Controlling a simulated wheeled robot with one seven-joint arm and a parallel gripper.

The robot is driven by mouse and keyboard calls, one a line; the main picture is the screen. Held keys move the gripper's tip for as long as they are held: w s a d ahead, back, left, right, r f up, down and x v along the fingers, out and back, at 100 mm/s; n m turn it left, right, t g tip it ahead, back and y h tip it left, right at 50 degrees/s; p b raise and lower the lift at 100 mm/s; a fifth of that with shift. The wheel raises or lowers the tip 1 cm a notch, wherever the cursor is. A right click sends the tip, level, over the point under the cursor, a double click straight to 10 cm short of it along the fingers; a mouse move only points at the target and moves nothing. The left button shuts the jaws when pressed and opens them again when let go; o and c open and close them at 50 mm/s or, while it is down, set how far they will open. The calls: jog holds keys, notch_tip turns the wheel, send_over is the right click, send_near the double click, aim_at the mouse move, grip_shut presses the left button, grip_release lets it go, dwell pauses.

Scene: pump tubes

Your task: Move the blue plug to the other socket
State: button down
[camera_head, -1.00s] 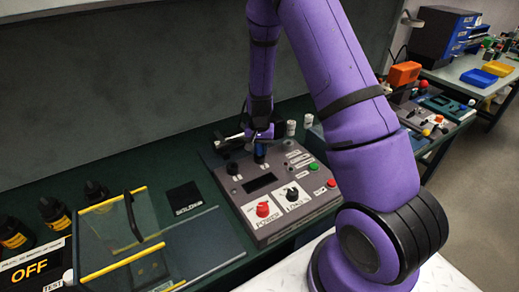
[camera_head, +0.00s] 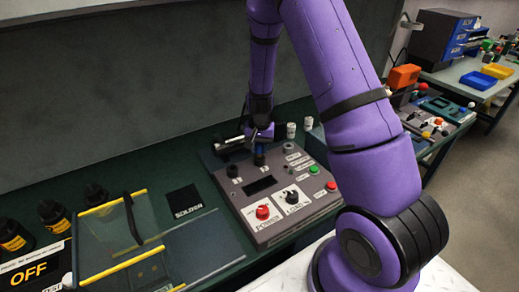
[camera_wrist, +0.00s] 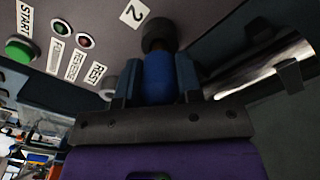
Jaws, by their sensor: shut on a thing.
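The blue plug (camera_wrist: 158,78) is between the two fingers of my gripper (camera_wrist: 160,85) in the wrist view, and the gripper is shut on it. A black round socket (camera_wrist: 159,35) beside the label 2 lies directly beyond the plug. In the head view, my gripper (camera_head: 262,138) is above this socket (camera_head: 260,158), at the back of the grey control box (camera_head: 292,172). I cannot tell whether the plug's tip is still inside the socket. The other black socket (camera_head: 232,170), to the left on the same box, has no blue plug on it.
The box carries a red knob (camera_head: 263,212), a black knob (camera_head: 292,197), a green button (camera_head: 314,169) and a red button (camera_head: 331,186). A metal cylinder (camera_head: 229,145) lies behind the box. White-capped pieces (camera_head: 291,130) stand at its back right. A clear, yellow-edged cover (camera_head: 118,237) is at left.

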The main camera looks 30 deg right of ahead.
jog(key=shift+r, duration=1.55)
dwell(0.4)
